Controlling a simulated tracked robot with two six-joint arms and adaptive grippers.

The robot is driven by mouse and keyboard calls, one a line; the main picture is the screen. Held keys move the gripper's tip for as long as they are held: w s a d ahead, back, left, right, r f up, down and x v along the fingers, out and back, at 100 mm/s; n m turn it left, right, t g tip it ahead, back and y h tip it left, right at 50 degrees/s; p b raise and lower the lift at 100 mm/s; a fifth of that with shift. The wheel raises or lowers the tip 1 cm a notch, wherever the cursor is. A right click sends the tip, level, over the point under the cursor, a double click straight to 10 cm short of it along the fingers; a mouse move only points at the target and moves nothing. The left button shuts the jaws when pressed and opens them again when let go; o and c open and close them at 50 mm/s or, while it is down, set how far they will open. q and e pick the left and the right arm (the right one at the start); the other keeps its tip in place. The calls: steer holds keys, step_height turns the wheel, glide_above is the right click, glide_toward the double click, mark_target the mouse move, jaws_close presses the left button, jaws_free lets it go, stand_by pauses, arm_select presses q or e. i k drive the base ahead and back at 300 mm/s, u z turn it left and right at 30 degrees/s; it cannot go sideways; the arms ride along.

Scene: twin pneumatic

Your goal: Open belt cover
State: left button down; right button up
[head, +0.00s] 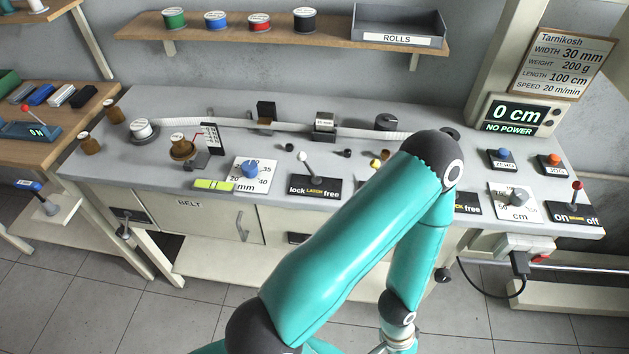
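The belt cover (195,221) is a pale panel marked "BELT" on the bench front, left of centre. It looks closed, flush with the front. A grey handle (243,227) sits near its right edge. A dark fitting with a small knob (124,230) is at the left of the panel. One teal arm of mine rises from the bottom centre, bends over the bench and runs down to the bottom edge. Its gripper is outside the picture. My other arm's gripper does not show either.
The grey bench top (105,165) carries a white belt strip (270,126), dials and levers. A black power plug and cable (520,264) hang at the right. A low shelf (215,265) lies under the cover. The tiled floor in front is clear. The display (519,114) reads "NO POWER".

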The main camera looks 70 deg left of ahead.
mark_target(218, 218)
steer(key=z, duration=0.3)
steer(key=i, duration=0.2)
steer(key=u, duration=2.85)
steer(key=k, duration=0.9)
steer(key=u, duration=0.6)
steer(key=i, duration=1)
steer(key=z, duration=0.4)
